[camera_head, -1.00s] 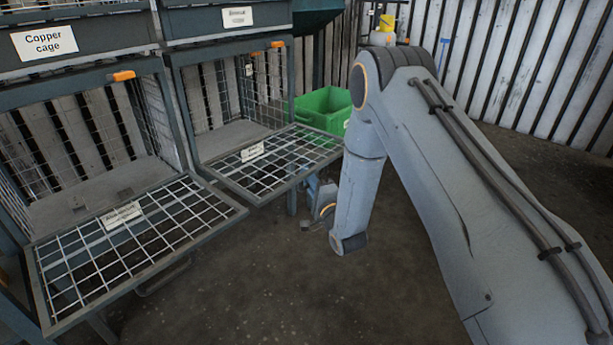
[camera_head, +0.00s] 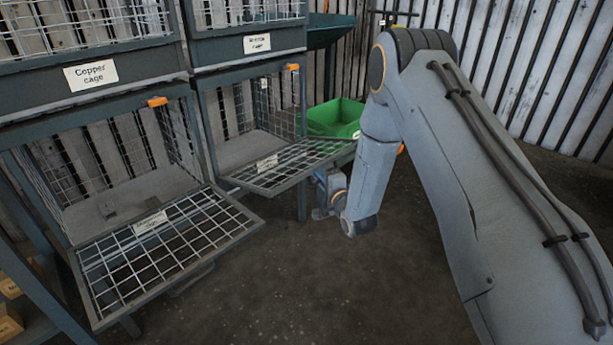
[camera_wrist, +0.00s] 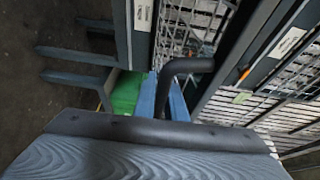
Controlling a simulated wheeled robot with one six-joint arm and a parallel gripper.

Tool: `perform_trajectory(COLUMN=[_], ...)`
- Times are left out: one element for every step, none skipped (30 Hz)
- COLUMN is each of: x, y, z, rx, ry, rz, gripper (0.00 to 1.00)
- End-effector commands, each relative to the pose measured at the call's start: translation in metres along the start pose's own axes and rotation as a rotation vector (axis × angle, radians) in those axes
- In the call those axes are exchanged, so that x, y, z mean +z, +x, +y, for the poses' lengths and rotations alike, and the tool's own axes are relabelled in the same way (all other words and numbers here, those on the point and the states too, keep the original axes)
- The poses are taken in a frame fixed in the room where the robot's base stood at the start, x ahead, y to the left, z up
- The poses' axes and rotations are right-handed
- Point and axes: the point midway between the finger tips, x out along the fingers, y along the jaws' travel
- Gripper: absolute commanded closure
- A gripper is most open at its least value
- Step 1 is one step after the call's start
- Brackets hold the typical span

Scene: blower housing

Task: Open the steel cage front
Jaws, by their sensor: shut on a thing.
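In the head view two mesh cage fronts hang lowered. The right-hand front (camera_head: 290,165), likely the steel one, has a label too small to read and slopes gently outward from its open cage. My gripper (camera_head: 322,212) is low beside its outer edge, partly hidden by my wrist. In the wrist view my gripper (camera_wrist: 163,98) has its blue fingers shut on a dark bent handle (camera_wrist: 190,65), with cage mesh behind it. The exact grip contact is partly hidden by my wrist housing.
The left lowered front (camera_head: 165,245) juts out beside the right-hand one. Upper cages, one labelled Copper cage (camera_head: 90,75), stand above. A green bin (camera_head: 335,117) is behind the right-hand front. The floor in front (camera_head: 270,290) is clear.

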Motion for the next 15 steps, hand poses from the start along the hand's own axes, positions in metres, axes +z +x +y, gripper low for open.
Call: perform_trajectory(x=[0.0012, 0.0012, 0.0011, 0.0010, 0.0009, 0.0008, 0.0008, 0.0007, 0.0006, 0.0005, 0.0005, 0.0005, 0.0004, 0.0004, 0.0004], y=[0.0010, 0.0012, 0.0015, 0.0016, 0.0018, 0.0019, 0.0020, 0.0020, 0.0021, 0.0021, 0.0021, 0.0021, 0.0021, 0.0020, 0.0020], z=[-0.0095, -0.0111, -0.0128, -0.0136, -0.0141, -0.0143, -0.0143, -0.0141, -0.0138, -0.0137, -0.0136, -0.0135, -0.0135, -0.0134, -0.0135], rx=[-0.004, -0.004, -0.004, -0.004, -0.004, -0.004, -0.004, -0.004, -0.004, -0.004, -0.004, -0.004, -0.004, -0.004, -0.004], ry=[-0.001, -0.001, -0.001, -0.001, -0.001, -0.001, -0.001, -0.001, -0.001, -0.001, -0.001, -0.001, -0.001, -0.001, -0.001], rz=[-0.003, -0.003, -0.003, -0.003, -0.003, -0.002, -0.002, -0.002, -0.002, -0.002, -0.002, -0.002, -0.002, -0.002, -0.001], gripper=[1.00, 1.00, 1.00, 1.00, 1.00, 1.00, 1.00, 1.00, 1.00, 1.00, 1.00, 1.00, 1.00, 1.00, 0.88])
